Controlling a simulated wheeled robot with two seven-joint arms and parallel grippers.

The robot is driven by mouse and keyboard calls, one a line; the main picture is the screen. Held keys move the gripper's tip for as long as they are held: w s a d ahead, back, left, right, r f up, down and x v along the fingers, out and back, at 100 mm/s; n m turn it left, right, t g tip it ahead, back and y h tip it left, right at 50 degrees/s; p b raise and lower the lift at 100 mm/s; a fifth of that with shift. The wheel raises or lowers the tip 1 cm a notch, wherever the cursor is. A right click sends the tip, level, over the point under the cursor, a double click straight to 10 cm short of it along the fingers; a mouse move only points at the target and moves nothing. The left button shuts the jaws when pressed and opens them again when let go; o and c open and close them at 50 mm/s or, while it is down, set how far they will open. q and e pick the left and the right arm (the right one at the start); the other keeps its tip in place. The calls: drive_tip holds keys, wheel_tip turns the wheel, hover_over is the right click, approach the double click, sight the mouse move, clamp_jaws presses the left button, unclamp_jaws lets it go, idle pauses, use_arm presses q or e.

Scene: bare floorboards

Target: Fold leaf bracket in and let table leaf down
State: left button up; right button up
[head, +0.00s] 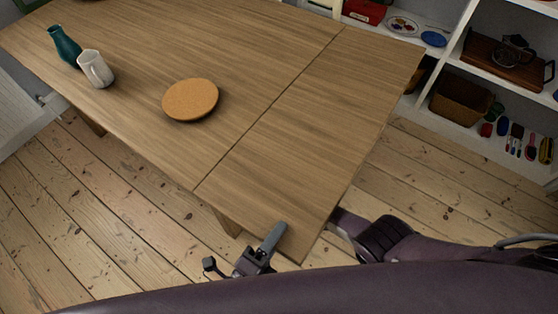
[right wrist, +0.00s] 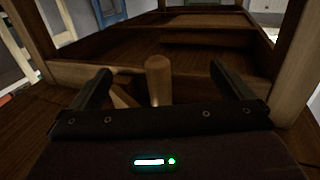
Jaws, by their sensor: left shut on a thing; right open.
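The table leaf (head: 310,125) is up, level with the wooden table (head: 150,45), with a thin seam between them. My left gripper (head: 268,240) is shut on the leaf's near edge, one finger lying on top. My right arm reaches in beside the leaf's right edge, and its gripper is hidden under the leaf in the head view. In the right wrist view my right gripper (right wrist: 160,70) is open under the table. A rounded wooden peg (right wrist: 158,88), seemingly part of the leaf bracket, stands between its fingers. I cannot tell whether they touch it. The rest of the bracket is mostly hidden.
White shelves (head: 455,100) with baskets and tools are at the right. Bare floorboards (head: 420,190) lie between table and shelves.

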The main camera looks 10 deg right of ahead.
drive_tip(key=shift+s+d+f, duration=0.2)
drive_tip(key=shift+s+f, duration=0.2)
drive_tip(key=shift+s, duration=0.5)
drive_tip(key=shift+s+d+f, duration=0.2)
drive_tip(key=shift+s+f, duration=0.2)
drive_tip(key=shift+s, duration=0.45)
drive_tip(key=shift+s+d+f, duration=0.2)
drive_tip(key=shift+s+f, duration=0.2)
drive_tip(key=shift+s, duration=0.5)
drive_tip(key=shift+c, duration=0.3)
